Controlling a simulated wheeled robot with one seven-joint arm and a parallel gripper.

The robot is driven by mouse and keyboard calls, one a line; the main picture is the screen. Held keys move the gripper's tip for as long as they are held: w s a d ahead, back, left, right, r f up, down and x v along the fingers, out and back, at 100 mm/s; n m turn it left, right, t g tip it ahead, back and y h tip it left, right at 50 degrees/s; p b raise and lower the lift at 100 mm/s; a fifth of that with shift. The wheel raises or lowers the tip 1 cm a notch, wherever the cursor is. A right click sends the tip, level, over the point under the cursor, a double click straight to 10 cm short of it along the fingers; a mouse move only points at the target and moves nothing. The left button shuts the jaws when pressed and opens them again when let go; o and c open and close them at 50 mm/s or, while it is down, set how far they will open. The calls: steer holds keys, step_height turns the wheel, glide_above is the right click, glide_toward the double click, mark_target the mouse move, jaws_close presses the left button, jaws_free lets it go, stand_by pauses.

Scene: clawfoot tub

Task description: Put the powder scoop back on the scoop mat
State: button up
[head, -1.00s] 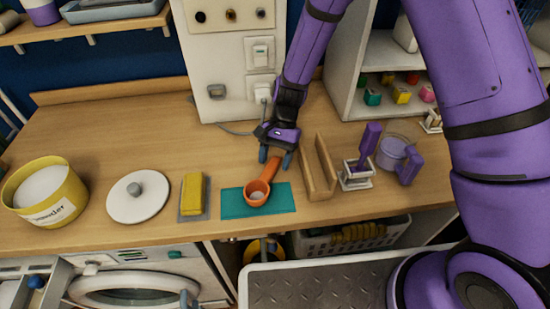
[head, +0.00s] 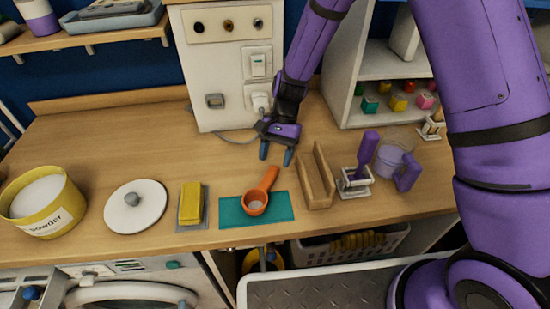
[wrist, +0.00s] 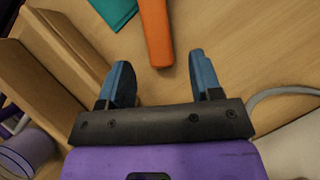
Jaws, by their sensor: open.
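The orange powder scoop (head: 256,201) rests with its bowl on the teal scoop mat (head: 281,208). Its handle points up and right, reaching past the mat's back edge over the wood. Some pale stuff shows in the bowl. My gripper (head: 277,153) is open and empty, behind the handle's end and apart from it. In the wrist view, the scoop's handle (wrist: 155,30) lies ahead of the open fingers of my gripper (wrist: 157,83), and a corner of the mat (wrist: 113,10) shows at the top. The bowl is out of the wrist view.
A wooden holder (head: 318,186) stands just right of the mat. Beyond it are a white stand with a purple-handled tool (head: 367,150) and a purple cup (head: 390,160). Left are a yellow sponge (head: 191,203), a white lid (head: 136,206) and a powder tub (head: 43,203). A cord lies behind my gripper.

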steer(key=shift+v, duration=2.25)
steer(key=shift+d+r, duration=0.1)
steer(key=v, duration=1)
steer(key=shift+w+r, duration=0.2)
steer(key=shift+r, duration=0.05)
